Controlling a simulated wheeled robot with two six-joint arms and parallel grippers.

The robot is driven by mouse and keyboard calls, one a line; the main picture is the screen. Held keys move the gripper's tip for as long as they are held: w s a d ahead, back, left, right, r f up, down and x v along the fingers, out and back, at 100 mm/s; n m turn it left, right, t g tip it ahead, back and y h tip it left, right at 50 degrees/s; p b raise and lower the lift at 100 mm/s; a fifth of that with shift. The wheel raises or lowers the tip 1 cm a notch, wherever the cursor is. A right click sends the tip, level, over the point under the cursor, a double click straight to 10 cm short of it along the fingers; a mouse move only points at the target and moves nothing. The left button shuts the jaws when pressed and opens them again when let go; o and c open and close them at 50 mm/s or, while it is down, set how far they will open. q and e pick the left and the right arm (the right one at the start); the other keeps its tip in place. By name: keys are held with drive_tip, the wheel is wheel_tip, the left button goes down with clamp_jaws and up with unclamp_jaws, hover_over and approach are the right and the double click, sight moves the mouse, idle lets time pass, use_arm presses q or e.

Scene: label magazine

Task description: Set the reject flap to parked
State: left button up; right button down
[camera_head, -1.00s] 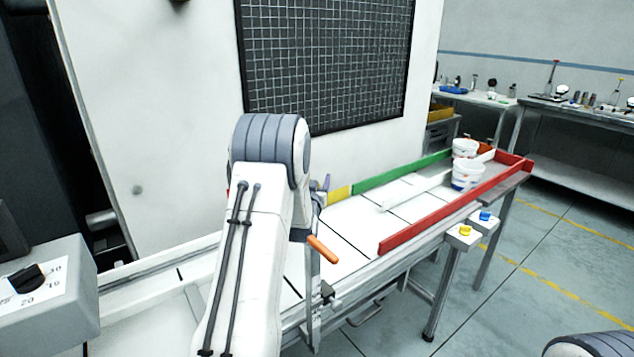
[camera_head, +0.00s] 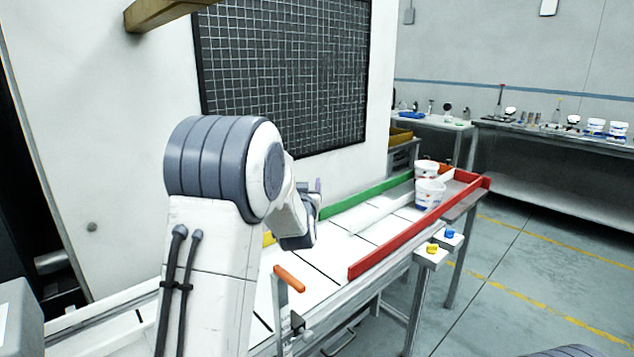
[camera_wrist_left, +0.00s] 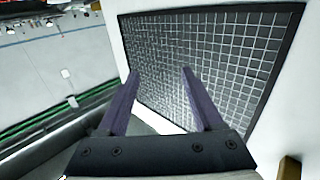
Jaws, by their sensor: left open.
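An orange handle (camera_head: 289,278) tops a thin upright lever at the front edge of the white conveyor (camera_head: 345,250). A long white bar (camera_head: 385,213), which may be the reject flap, lies slantwise between the green rail and the red rail. My left gripper (camera_wrist_left: 160,73) is open and empty, its two purple fingers pointing at the black grid panel in the left wrist view. In the head view it is mostly hidden behind my left wrist; a bit of purple finger shows above the conveyor, beyond the orange handle. My right gripper is out of view.
The green rail (camera_head: 365,196) and red rail (camera_head: 410,232) border the far lane, where white tubs (camera_head: 429,193) stand. A black grid panel (camera_head: 285,75) is on the white wall behind. A button post (camera_head: 432,255) stands in front of the conveyor. The floor at right is open.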

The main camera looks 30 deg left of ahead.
use_arm(q)
drive_tip(key=shift+d+r, duration=0.4)
drive_tip(key=shift+d, duration=0.25)
drive_tip(key=shift+d+r, duration=0.4)
drive_tip(key=shift+d, duration=0.3)
drive_tip(key=shift+d+r, duration=0.4)
drive_tip(key=shift+d, duration=0.25)
